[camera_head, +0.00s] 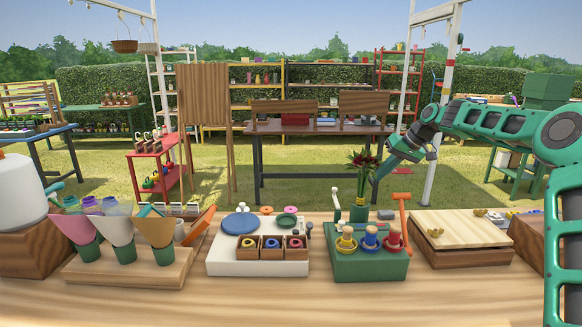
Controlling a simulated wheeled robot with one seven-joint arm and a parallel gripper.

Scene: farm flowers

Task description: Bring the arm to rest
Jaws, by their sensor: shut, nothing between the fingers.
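My green arm (490,120) reaches in from the right edge, above the wooden workbench (440,293). Its end bends down and to the left. My gripper (379,177) is shut and empty, its tip beside the dark red flowers (360,158). The flowers stand upright in a green holder (359,212) on the bench. I cannot tell whether the gripper touches the flowers or their leaves. The fingers are small and dark in this view.
A green block with spools (370,265), a wooden board (460,228), a white tray (240,267) and paper cones (120,235) crowd the bench. An orange upright tool (403,215) stands right of the flowers. Open air lies above the bench; tables and shelves stand behind on grass.

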